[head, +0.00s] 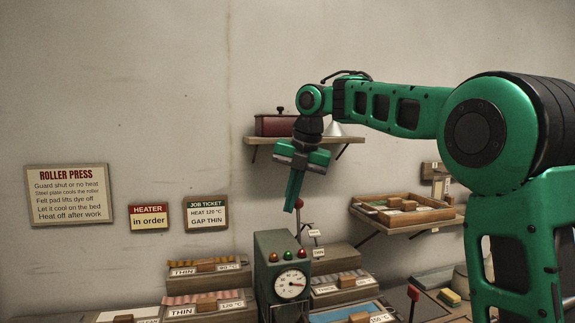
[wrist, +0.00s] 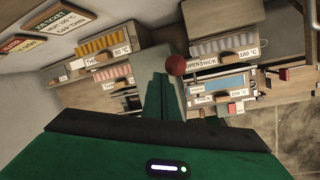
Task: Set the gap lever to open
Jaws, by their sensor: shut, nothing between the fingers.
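The gap lever has a red ball knob (head: 299,203) on a thin stalk, rising behind the grey-green machine box with the dial. Small labels (head: 315,233) stand beside it, too small to read surely in the head view. In the wrist view the red knob (wrist: 175,64) shows just past the fingertips, with a label reading OPEN (wrist: 192,65) and THICK to its right. My gripper (head: 290,209) points down, shut and empty, its tips at the knob's left. It also shows in the wrist view (wrist: 160,82). I cannot tell whether the fingers touch the knob.
The dial box (head: 283,267) carries coloured lamps close below my gripper. Sample trays (head: 208,305) marked THIN and THICK flank it. A second red-knobbed lever (head: 413,292) stands at the right front. A wall shelf (head: 345,139) is behind the arm; a wooden tray (head: 405,222) sits right.

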